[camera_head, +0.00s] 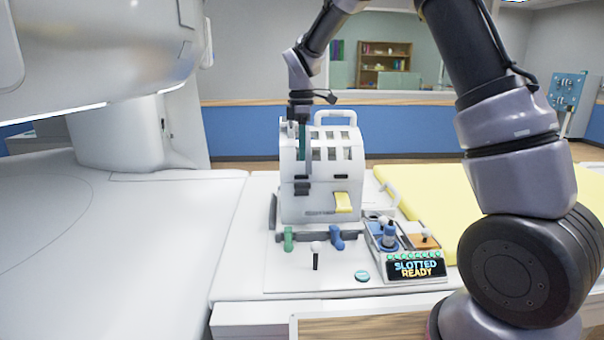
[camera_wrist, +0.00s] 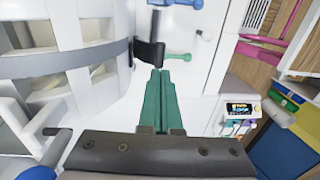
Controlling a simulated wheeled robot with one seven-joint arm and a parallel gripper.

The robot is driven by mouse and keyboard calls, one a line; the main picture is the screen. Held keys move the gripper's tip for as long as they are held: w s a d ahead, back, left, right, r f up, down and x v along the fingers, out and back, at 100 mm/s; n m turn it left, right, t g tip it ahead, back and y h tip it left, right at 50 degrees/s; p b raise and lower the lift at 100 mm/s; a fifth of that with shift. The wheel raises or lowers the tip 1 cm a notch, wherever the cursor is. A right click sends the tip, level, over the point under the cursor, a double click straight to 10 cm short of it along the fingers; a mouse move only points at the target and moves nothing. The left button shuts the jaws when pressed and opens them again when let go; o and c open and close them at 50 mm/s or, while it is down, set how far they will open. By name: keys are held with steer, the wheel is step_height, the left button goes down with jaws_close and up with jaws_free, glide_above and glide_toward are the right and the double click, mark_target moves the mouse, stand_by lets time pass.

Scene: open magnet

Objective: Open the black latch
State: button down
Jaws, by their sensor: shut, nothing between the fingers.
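The black latch (camera_head: 302,188) is on the left side of the front face of a white slotted housing (camera_head: 320,212). In the wrist view the dark latch (camera_wrist: 150,52) stands just beyond my fingertips. My gripper (camera_head: 301,158) points down in front of the housing, above the latch. Its green fingers (camera_wrist: 162,72) are together and empty. I cannot tell whether they touch the latch; a small gap seems to show. A yellow latch (camera_head: 342,202) is on the right side of the same face.
Below the housing are a green handle (camera_head: 288,238), a blue handle (camera_head: 337,238) and a white-knobbed lever (camera_head: 316,254). A small tool tray (camera_head: 372,226) and a "SLOTTED READY" display (camera_head: 416,268) are at right. A large white scanner body (camera_head: 110,60) overhangs the left.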

mark_target(302, 173)
steer(key=f, duration=0.6)
steer(key=shift+s+f, duration=0.25)
steer(key=shift+s, duration=0.05)
steer(key=shift+s, duration=0.1)
